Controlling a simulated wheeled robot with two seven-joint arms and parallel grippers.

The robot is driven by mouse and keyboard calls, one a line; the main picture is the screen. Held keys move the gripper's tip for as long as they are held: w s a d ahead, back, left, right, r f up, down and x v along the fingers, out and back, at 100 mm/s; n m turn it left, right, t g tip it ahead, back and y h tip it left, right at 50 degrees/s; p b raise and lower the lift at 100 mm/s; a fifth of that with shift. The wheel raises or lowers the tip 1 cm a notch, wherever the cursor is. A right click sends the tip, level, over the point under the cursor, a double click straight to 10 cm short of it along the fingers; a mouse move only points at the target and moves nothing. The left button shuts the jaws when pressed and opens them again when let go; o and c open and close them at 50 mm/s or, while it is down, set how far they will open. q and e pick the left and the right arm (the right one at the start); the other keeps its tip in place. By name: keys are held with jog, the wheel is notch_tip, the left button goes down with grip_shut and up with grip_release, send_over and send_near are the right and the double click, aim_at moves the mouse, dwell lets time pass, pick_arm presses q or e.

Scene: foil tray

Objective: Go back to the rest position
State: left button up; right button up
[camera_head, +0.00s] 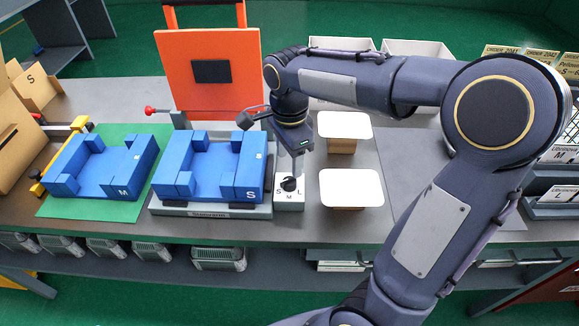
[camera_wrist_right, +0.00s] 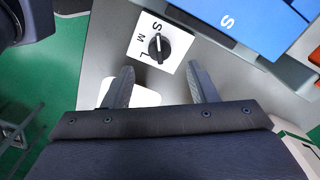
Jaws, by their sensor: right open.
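My right gripper (camera_head: 293,165) hangs over the table near a white selector plate with a black knob (camera_head: 289,184). In the right wrist view my right gripper (camera_wrist_right: 163,82) is open, its two fingers apart with nothing between them. The knob (camera_wrist_right: 159,47) lies beyond the fingertips, apart from them; its white mark points towards the letter S. My left gripper is in neither view.
A blue fixture marked S (camera_head: 215,190) sits left of the selector, and one marked M (camera_head: 100,184) lies on a green mat (camera_head: 150,140). An orange panel (camera_head: 235,88) stands behind. White-topped blocks (camera_head: 345,125) stand to the right. A red-knobbed lever (camera_head: 151,110) is further left.

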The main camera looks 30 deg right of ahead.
jog(key=shift+r, duration=0.65)
jog(key=shift+s, duration=0.3)
jog(key=s+a+f+n+t+y, duration=0.1)
jog(key=s+a+n+t+y, duration=0.1)
jog(key=s+n, duration=0.6)
jog(key=s+a+n+t+y, duration=0.1)
jog(key=s+a+n+t, duration=0.1)
jog(key=s+n, duration=0.6)
jog(key=shift+s+a+f+n+t+y, duration=0.15)
jog(key=shift+s+f+n+t+y, duration=0.2)
jog(key=shift+t, duration=0.45)
